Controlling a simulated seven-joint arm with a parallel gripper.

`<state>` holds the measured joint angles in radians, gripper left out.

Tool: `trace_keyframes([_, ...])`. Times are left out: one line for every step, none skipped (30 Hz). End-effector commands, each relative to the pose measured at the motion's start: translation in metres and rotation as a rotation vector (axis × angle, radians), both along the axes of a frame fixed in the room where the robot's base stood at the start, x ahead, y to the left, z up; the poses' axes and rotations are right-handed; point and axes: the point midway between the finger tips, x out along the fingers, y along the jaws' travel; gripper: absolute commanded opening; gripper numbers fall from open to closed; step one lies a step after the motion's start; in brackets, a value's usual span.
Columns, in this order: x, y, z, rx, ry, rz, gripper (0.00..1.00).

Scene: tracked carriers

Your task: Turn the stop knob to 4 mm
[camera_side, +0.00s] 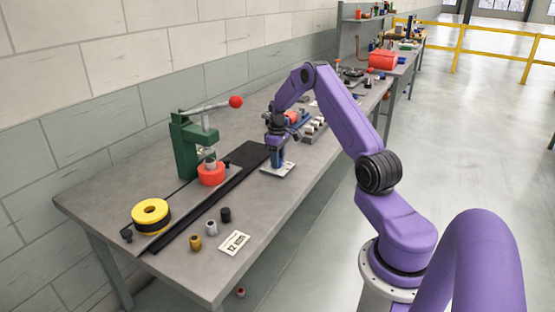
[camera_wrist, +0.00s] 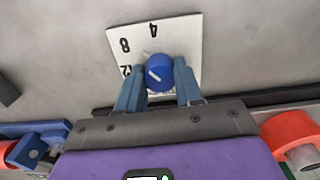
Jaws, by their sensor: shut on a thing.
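The stop knob (camera_wrist: 160,72) is a round blue knob with a white pointer line, seen in the wrist view. It sits on a white dial plate (camera_wrist: 186,40) marked 4, 8 and 12. The pointer line slants toward the upper left, roughly toward the side with 8 and 12; its exact reading is unclear. My gripper (camera_wrist: 159,82) has its two blue-grey fingers on either side of the knob, shut on it. In the side view my gripper (camera_side: 277,158) points down over the dial plate (camera_side: 277,172), and the knob is hidden between the fingers.
Small cylinders and a "12 mm" card (camera_side: 234,242) lie in front.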

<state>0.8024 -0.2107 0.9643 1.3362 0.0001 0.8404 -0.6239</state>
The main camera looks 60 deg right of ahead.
Motion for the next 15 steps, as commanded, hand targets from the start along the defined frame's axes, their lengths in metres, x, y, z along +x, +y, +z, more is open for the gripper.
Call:
trace_keyframes([-0.0004,0.0005,0.0004,0.001,0.002,-0.036,0.05])
trace_keyframes([-0.0005,0.0003,0.0004,0.001,0.002,-0.062,0.05])
trace_keyframes([-0.0002,0.0007,0.0005,0.001,0.002,-0.095,0.05])
trace_keyframes([-0.0005,0.0003,0.0005,0.001,0.002,-0.122,0.05])
trace_keyframes([-0.0005,0.0003,0.0005,0.001,0.002,-0.148,0.05])
trace_keyframes([-0.0003,0.0005,0.0006,0.001,0.002,-0.183,0.05])
trace_keyframes([-0.0005,0.0003,0.0006,0.001,0.002,-0.209,0.05])
trace_keyframes([-0.0005,0.0004,0.0006,0.001,0.002,-0.235,0.05])
trace_keyframes([-0.0004,0.0004,0.0007,0.001,0.002,-0.27,0.05])
trace_keyframes([-0.0004,0.0004,0.0007,0.001,0.002,-0.295,0.05])
trace_keyframes([-0.0005,0.0003,0.0007,0.001,0.002,-0.319,0.05])
trace_keyframes([-0.0006,0.0001,0.0007,0.001,0.002,-0.352,0.05])
trace_keyframes([-0.0004,0.0004,0.0008,0.001,0.002,-0.374,0.05])
trace_keyframes([-0.0004,0.0004,0.0008,0.001,0.003,-0.397,0.05])
trace_keyframes([-0.0007,0.0,0.0008,0.001,0.003,-0.426,0.05])
